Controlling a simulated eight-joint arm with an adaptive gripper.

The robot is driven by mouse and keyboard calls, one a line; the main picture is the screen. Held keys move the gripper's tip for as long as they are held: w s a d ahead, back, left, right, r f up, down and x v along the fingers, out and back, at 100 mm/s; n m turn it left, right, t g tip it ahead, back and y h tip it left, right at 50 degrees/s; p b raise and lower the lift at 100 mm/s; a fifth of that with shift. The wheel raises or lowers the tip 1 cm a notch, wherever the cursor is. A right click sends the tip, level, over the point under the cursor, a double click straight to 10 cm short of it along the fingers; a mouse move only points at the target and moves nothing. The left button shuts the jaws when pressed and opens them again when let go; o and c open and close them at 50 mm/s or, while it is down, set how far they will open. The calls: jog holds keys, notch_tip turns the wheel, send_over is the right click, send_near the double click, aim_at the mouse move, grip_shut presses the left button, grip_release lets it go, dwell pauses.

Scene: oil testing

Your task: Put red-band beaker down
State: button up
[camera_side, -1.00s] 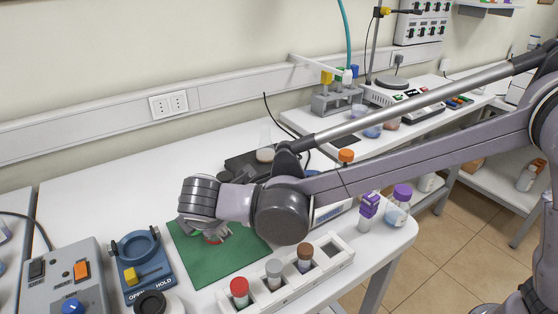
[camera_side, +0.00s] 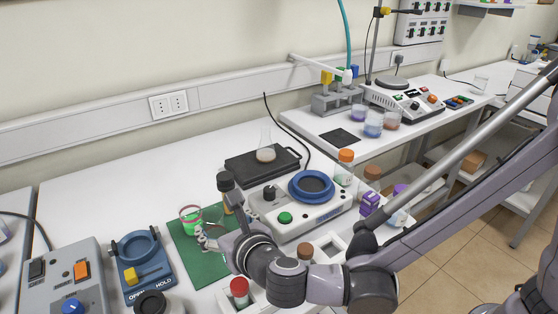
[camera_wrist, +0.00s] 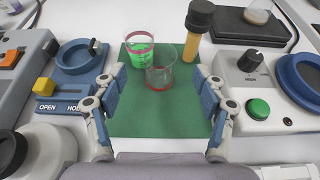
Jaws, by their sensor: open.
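A clear, apparently empty beaker with a red band low on its side (camera_wrist: 160,74) stands upright on the green mat (camera_wrist: 150,118). A second beaker, holding green liquid and with a reddish ring near its rim (camera_wrist: 138,52), stands just behind and left; the two overlap in the wrist view. The green-liquid beaker also shows in the side view (camera_side: 190,222). My gripper (camera_wrist: 160,92) is open, its fingers apart on either side of the clear beaker and nearer the camera. In the side view my gripper (camera_side: 210,238) partly hides the mat and the clear beaker.
A black-capped bottle of amber liquid (camera_wrist: 196,32) stands at the mat's back right. A blue clamp device (camera_side: 146,268) lies left, and an instrument with a blue ring (camera_side: 311,186) lies right. A rack with a red-capped vial (camera_side: 239,292) is in front.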

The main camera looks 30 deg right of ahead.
aim_at(213, 211)
jog(key=shift+x, duration=2.95)
jog(key=shift+f, duration=0.15)
jog(key=c, duration=1.3)
jog(key=shift+c, duration=0.2)
jog(key=shift+r, duration=0.85)
jog(key=d+r, duration=0.9)
jog(key=d, duration=0.2)
jog(key=shift+d+r, duration=0.25)
jog(key=shift+d, duration=0.1)
